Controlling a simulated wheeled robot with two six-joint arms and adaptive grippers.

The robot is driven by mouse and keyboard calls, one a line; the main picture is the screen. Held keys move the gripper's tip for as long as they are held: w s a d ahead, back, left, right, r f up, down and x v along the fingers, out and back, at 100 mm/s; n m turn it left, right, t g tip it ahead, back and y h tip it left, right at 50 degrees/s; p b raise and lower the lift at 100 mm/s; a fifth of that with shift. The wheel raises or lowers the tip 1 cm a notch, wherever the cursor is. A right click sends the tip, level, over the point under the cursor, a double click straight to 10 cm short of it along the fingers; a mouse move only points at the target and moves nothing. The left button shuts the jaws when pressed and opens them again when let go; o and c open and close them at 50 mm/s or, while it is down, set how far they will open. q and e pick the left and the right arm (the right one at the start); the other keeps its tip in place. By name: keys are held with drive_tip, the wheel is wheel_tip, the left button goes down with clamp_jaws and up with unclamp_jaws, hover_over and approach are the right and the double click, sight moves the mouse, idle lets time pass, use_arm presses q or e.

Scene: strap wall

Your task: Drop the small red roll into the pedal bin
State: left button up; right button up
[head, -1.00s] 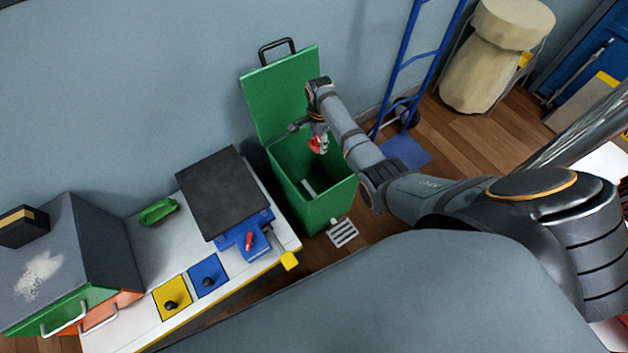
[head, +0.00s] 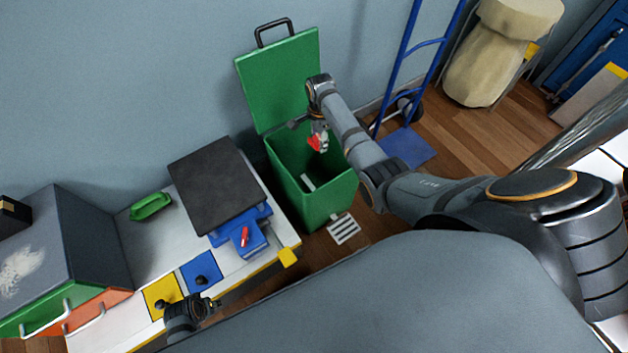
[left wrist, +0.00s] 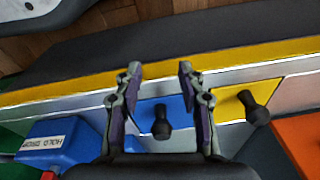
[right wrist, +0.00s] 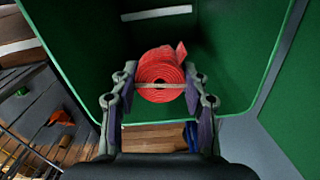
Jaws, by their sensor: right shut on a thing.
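The small red roll (right wrist: 160,72) is a coiled red strap with a tan band. My right gripper (right wrist: 160,92) is shut on it, one finger on each side. In the head view the red roll (head: 315,143) and my right gripper (head: 321,130) are over the open mouth of the green pedal bin (head: 312,200). The bin's lid (head: 280,80) stands up against the wall. In the right wrist view the bin's green inner walls (right wrist: 235,45) surround the roll. My left gripper (left wrist: 160,75) is open and empty above the bench front, near a blue panel with a black knob (left wrist: 161,125).
The white bench (head: 130,225) carries a dark plate over a blue device (head: 240,235), a green handle-like piece (head: 150,206) and a grey cabinet. A blue hand truck (head: 425,45) stands right of the bin. The bin's pedal (head: 344,229) is on the floor.

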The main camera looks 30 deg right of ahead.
drive_tip(key=shift+f+b, duration=0.45)
drive_tip(key=shift+f, duration=0.15)
use_arm(q)
drive_tip(key=r, duration=0.1)
drive_tip(key=w+r, duration=0.1)
drive_tip(key=d+r, duration=0.1)
drive_tip(key=shift+w+r, duration=0.2)
drive_tip(key=shift+r, duration=0.2)
use_arm(e)
drive_tip(key=o, duration=1.1)
wheel_tip(320, 180, up, 12)
